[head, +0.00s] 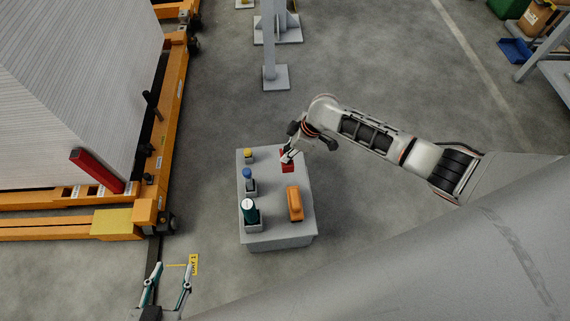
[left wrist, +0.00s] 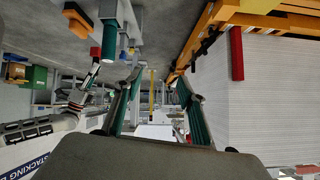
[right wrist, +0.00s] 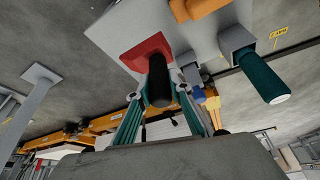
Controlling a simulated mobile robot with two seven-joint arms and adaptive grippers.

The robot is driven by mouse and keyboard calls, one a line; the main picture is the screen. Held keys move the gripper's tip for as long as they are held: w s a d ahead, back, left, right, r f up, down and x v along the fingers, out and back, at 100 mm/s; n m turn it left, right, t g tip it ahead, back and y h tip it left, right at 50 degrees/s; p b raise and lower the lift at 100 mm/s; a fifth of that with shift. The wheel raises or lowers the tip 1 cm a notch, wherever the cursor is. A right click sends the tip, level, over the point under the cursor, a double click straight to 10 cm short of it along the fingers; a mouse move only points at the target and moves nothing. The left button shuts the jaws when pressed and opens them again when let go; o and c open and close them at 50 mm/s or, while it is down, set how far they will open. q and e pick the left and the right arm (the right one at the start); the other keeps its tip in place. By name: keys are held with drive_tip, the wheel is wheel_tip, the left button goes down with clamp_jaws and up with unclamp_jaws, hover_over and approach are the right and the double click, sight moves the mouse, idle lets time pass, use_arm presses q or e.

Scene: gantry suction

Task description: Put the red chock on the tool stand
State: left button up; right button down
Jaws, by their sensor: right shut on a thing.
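The red chock (head: 287,167) is at the far right part of the grey tool stand (head: 272,190); it also shows in the right wrist view (right wrist: 142,50). I cannot tell whether it touches the top. My right gripper (head: 290,155) is shut on the chock's black handle (right wrist: 158,78), with a finger on each side of it. My left gripper (head: 171,270) is open and empty, left of the stand and well apart from it; its spread fingers also show in the left wrist view (left wrist: 157,95).
The stand also holds an orange tool (head: 295,204), a green-bodied tool (head: 250,213), a blue-topped one (head: 248,176) and a yellow-topped one (head: 248,154). An orange frame (head: 177,110) with a grey stack and red bar (head: 98,170) stands left. A grey post (head: 269,45) rises behind.

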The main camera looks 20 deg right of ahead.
sight(287, 166)
drive_tip(key=f+b, duration=0.1)
drive_tip(key=f, duration=0.3)
drive_tip(key=shift+s+f, duration=0.2)
drive_tip(key=shift+w+f+b, duration=0.25)
drive_tip(key=shift+f+b, duration=0.05)
drive_tip(key=shift+f, duration=0.15)
drive_tip(key=f, duration=0.1)
drive_tip(key=f+b, duration=0.1)
drive_tip(key=f, duration=0.1)
drive_tip(key=shift+s+f+b, duration=0.25)
drive_tip(key=shift+f+b, duration=0.05)
drive_tip(key=shift+f, duration=0.1)
drive_tip(key=shift+w+f, duration=0.1)
drive_tip(key=shift+w, duration=0.1)
drive_tip(key=shift+f, duration=0.2)
drive_tip(key=c, duration=1.8)
unclamp_jaws()
drive_tip(key=shift+c, duration=0.2)
use_arm(q)
drive_tip(key=shift+n+t+h, duration=0.3)
drive_tip(key=shift+t+h, duration=0.1)
drive_tip(key=shift+h, duration=0.2)
drive_tip(key=d, duration=0.1)
drive_tip(key=w+d+r, duration=0.1)
drive_tip(key=d+r, duration=0.1)
drive_tip(key=shift+w+d, duration=0.25)
drive_tip(key=shift+w, duration=0.05)
